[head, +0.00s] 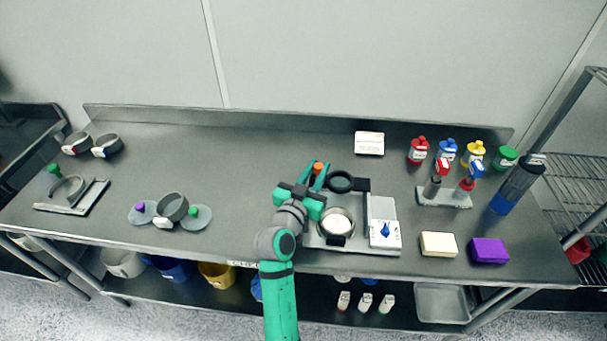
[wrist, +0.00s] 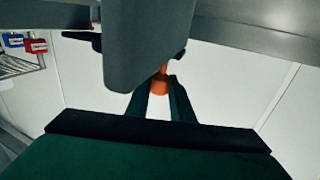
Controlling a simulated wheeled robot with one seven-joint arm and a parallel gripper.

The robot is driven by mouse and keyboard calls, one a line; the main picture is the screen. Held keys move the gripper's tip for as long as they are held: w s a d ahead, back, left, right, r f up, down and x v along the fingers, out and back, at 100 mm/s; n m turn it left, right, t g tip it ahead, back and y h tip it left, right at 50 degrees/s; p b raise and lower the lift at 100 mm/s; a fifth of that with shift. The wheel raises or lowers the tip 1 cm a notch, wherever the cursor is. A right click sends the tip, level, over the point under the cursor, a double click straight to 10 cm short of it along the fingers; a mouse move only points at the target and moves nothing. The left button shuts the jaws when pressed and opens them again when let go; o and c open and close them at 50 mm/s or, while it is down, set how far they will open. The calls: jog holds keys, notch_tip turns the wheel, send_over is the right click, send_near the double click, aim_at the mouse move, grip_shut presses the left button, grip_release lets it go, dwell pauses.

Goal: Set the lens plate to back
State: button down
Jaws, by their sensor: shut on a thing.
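My gripper (head: 317,178) is over the left rear of a grey bench device (head: 384,208). Its fingers are shut on an orange knob (head: 318,168), which also shows between the fingertips in the wrist view (wrist: 160,82). A black ring (head: 341,181), probably the lens plate, is just right of the gripper, at the rear of the device by a black bracket (head: 362,185). I cannot tell whether the knob is joined to the ring. A bright round dish (head: 336,222) is in front of the ring. A grey body (wrist: 147,40) hides part of the wrist view.
A white box (head: 369,143) stands at the back of the bench. Coloured bottles (head: 447,151), a small rack (head: 444,198), a cream block (head: 438,244) and a purple block (head: 489,250) are at right. A grey ring (head: 173,206) with discs is at left.

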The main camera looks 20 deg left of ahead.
jog(key=shift+w, duration=0.25)
jog(key=c, duration=1.5)
grip_release()
jog(key=shift+c, duration=0.2)
jog(key=shift+s, duration=0.15)
jog(key=s+a, duration=0.1)
jog(key=s, duration=0.9)
jog(key=shift+s, duration=0.3)
jog(key=shift+a, duration=0.1)
